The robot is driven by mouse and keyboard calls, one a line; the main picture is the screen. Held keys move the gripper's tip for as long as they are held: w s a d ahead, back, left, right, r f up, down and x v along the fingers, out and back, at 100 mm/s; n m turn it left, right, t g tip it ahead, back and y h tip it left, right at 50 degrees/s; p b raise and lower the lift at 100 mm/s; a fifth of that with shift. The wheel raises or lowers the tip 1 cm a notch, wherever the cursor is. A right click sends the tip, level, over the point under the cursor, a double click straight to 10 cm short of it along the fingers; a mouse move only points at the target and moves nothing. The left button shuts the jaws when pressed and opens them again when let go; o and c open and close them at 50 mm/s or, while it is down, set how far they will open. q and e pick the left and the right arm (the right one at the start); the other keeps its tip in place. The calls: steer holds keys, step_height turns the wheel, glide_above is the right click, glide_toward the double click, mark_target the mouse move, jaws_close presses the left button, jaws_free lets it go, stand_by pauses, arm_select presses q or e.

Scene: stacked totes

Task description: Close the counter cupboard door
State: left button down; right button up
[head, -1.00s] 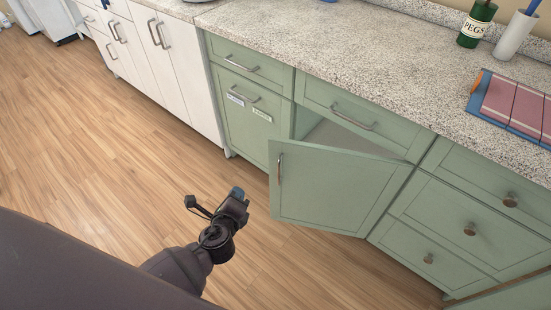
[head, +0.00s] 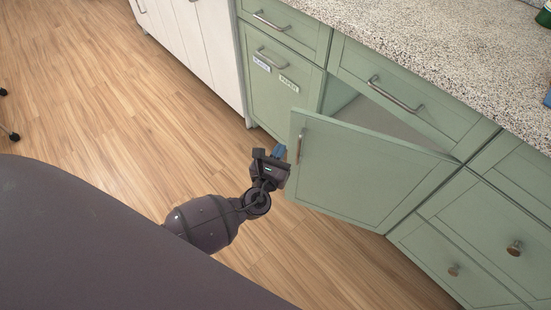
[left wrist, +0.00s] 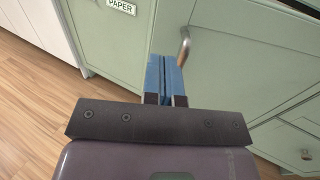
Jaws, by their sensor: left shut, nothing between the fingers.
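The green counter cupboard door (head: 365,172) stands open in the head view, hinged on its right side and swung out over the floor. Its metal handle (head: 300,146) is near its free left edge. My left gripper (head: 279,151) is shut and empty, just left of that free edge, close to the handle. In the left wrist view its blue fingertips (left wrist: 165,76) are together, and the handle (left wrist: 185,46) shows just beyond them. I cannot tell whether the fingers touch the door. Part of the cupboard opening (head: 385,122) shows above the door. My right gripper is not in view.
The speckled countertop (head: 440,50) runs above the cupboards. Green drawers (head: 470,235) are right of the door.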

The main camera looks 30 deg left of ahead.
mark_target(293, 125)
arm_select(q)
steer(key=w, duration=0.4)
steer(key=w+b, duration=0.1)
steer(key=w, duration=0.1)
steer(key=shift+w+a+f, duration=0.15)
steer(key=shift+w+a, duration=0.15)
steer(key=shift+w, duration=0.65)
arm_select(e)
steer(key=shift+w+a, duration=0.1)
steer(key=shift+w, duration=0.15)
arm_select(q)
steer(key=shift+a, duration=0.1)
